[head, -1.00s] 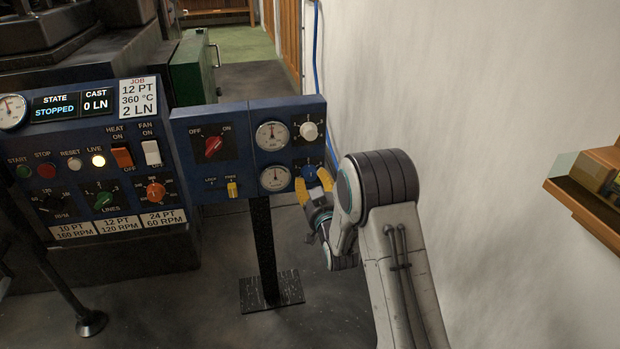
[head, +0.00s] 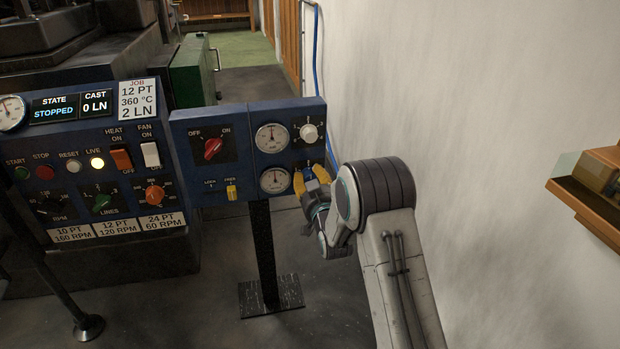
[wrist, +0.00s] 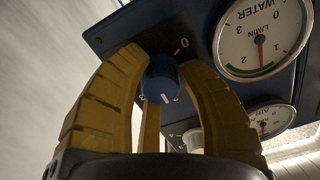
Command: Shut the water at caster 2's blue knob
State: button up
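The blue knob (wrist: 163,78) is at the lower right of the blue panel (head: 206,192), below a white knob (head: 309,132). In the wrist view a "0" is printed beside the blue knob, and a pale mark on the knob points down in the picture, away from that 0. My gripper (head: 310,174) has its yellow fingers on both sides of the blue knob; in the wrist view the fingertips (wrist: 162,62) appear to touch it. The WATER gauge (wrist: 262,38) has its needle between 1 and 2. In the head view the fingers partly hide the knob.
A red switch (head: 212,149) and a yellow switch (head: 231,191) sit left on the panel, which stands on a black post (head: 264,250). The casting machine's console (head: 95,150) is left of it. A wall (head: 480,120) with a wooden shelf (head: 590,212) is at right.

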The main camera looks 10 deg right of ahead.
grip_shut()
jog(key=shift+n, duration=0.3)
jog(key=n, duration=2.3)
jog(key=shift+r, duration=0.1)
jog(key=shift+n, duration=0.3)
